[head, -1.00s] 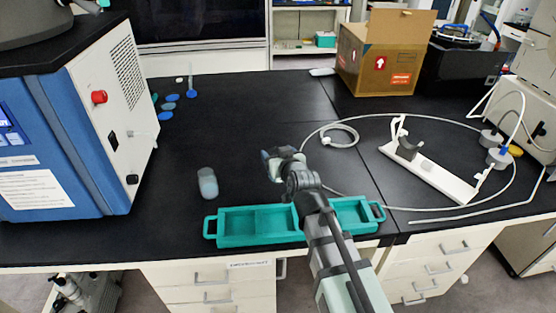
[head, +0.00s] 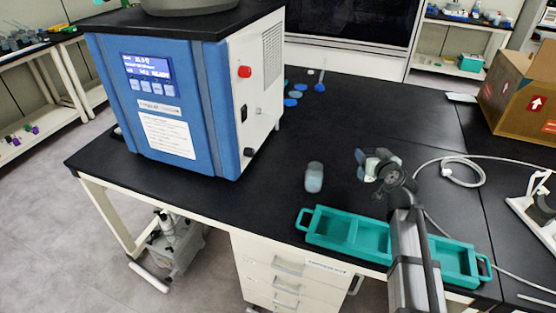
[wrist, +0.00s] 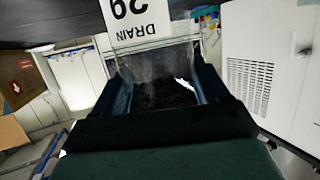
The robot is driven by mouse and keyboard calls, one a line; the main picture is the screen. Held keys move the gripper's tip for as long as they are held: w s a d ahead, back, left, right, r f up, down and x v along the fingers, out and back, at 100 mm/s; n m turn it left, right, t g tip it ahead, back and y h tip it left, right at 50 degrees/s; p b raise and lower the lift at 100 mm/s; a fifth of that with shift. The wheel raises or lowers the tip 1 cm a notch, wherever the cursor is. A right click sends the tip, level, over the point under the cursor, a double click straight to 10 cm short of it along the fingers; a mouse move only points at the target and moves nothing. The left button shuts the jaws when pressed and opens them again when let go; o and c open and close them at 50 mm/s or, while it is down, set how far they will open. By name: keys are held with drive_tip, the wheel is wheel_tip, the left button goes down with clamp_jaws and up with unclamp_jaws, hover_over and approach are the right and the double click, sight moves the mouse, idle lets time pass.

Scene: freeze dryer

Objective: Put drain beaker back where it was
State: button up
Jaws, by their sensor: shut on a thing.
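My gripper (head: 372,162) is above the bench behind the teal tray, seen mostly from behind in the head view. In the wrist view its two dark blue fingers (wrist: 163,88) are shut on a clear vessel, the drain beaker (wrist: 160,65). An upside-down white label reading DRAIN and a number shows at its top. In the head view the held beaker is mostly hidden by the gripper. The blue freeze dryer (head: 180,105) with its lit display stands left of the gripper on the bench.
A separate jar with pale contents (head: 314,178) stands left of my gripper. The teal tray (head: 331,238) lies at the front edge, partly behind my arm. Blue discs (head: 293,101) lie behind. A cable (head: 467,183) and cardboard box (head: 516,100) are at right.

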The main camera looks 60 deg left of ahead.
drive_tip(key=s+a+f+n+g+h, duration=0.15)
drive_tip(key=a+n+g, duration=0.5)
drive_tip(key=a, duration=0.95)
drive_tip(key=s+a+f+n+g, duration=0.25)
drive_tip(key=a+n+g, duration=0.35)
drive_tip(key=a, duration=1)
drive_tip(key=shift+m+g, duration=0.45)
drive_tip(key=shift+m, duration=0.3)
drive_tip(key=shift+s+d+f, duration=0.3)
drive_tip(key=shift+s+d, duration=0.55)
drive_tip(key=shift+s, duration=1.9)
drive_tip(key=shift+s+d+f, duration=0.25)
drive_tip(key=shift+s+d, duration=0.65)
drive_tip(key=shift+s, duration=1.85)
drive_tip(key=shift+s+d+f, duration=0.3)
drive_tip(key=shift+s+d, duration=0.55)
drive_tip(key=shift+s, duration=1.9)
drive_tip(key=shift+f, duration=0.1)
drive_tip(key=o, duration=1.6)
drive_tip(key=shift+o, duration=0.2)
drive_tip(key=v, duration=1.2)
